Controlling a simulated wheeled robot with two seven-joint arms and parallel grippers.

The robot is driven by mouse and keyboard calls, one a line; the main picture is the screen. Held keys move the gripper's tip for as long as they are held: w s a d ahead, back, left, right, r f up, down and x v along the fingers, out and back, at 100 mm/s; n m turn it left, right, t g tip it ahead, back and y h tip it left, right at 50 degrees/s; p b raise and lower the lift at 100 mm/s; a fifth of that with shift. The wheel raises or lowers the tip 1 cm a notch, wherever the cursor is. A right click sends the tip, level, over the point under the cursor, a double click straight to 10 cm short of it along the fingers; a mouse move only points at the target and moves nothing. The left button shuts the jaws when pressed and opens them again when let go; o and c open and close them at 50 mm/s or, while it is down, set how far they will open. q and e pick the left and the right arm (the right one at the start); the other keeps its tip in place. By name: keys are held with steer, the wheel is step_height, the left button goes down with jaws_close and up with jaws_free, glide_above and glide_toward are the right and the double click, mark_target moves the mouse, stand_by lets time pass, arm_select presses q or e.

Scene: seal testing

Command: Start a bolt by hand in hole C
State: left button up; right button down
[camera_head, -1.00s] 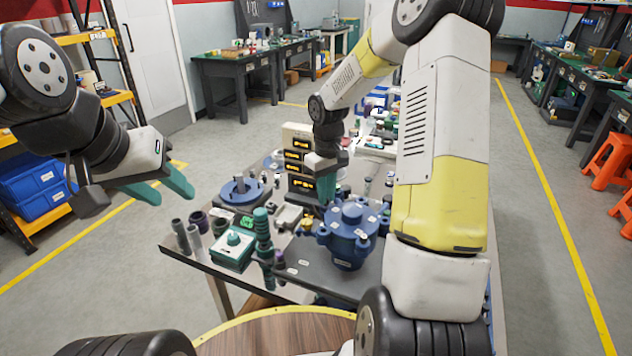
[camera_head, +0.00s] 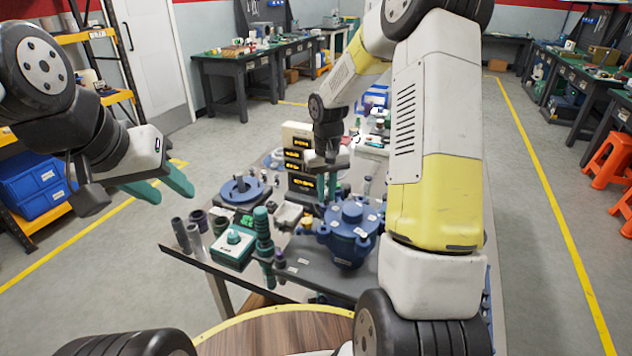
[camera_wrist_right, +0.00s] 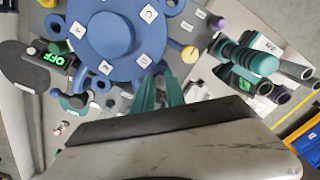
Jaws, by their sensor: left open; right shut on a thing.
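The blue flanged vessel (camera_head: 350,232) stands on the dark plate near the table's front. Its round top with small white lettered tags (camera_wrist_right: 115,35) fills the upper left of the right wrist view. I cannot read the tags surely enough to pick out hole C. My right gripper (camera_head: 331,188) is behind the vessel in the head view, pointing down. Its teal fingers also show in the wrist view (camera_wrist_right: 158,88), close to the flange's edge. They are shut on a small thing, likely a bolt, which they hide. My left gripper (camera_head: 175,196) is open and empty, left of the table.
A teal-topped box (camera_head: 232,247) and a ribbed teal column (camera_head: 263,232) stand left of the vessel. Dark cylinders (camera_head: 180,235) line the left edge. A blue round fixture (camera_head: 241,190) and a cream drawer unit (camera_head: 299,160) stand behind. The floor left of the table is clear.

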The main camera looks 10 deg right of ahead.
steer(key=m, duration=0.4)
steer(key=shift+f, duration=0.1)
steer(key=shift+s, duration=0.1)
steer(key=shift+m, duration=1.1)
steer(key=c, duration=1.3)
jaws_free()
step_height(320, 180, up, 8)
steer(key=shift+r, duration=0.55)
